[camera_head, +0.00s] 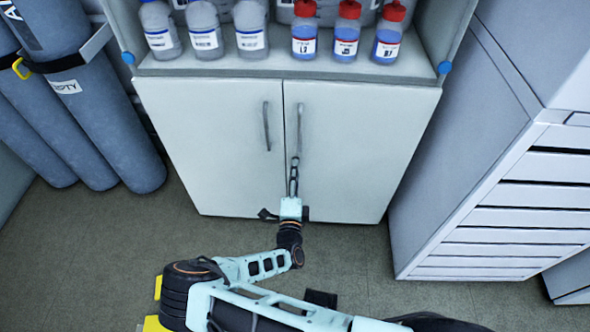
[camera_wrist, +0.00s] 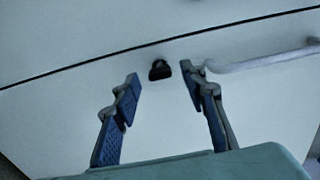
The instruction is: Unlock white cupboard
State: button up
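The white cupboard (camera_head: 215,145) stands ahead with both doors closed, and each door has a vertical grey handle. My gripper (camera_head: 294,172) is in front of the right door, close to the seam and near the lower end of the right handle (camera_head: 299,119). In the wrist view my gripper (camera_wrist: 160,88) is open, with nothing between its fingers. A small black lock knob (camera_wrist: 160,69) sits on the door beside the seam, just beyond and between the fingertips. The right handle also shows at the right of the wrist view (camera_wrist: 265,59). In the head view the lock is hidden or too small to make out.
Grey gas cylinders (camera_head: 97,110) stand at the left. A grey unit with slatted panels (camera_head: 520,190) stands close at the right.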

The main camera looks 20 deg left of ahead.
jog(key=v, duration=1)
jog(key=shift+d, duration=0.1)
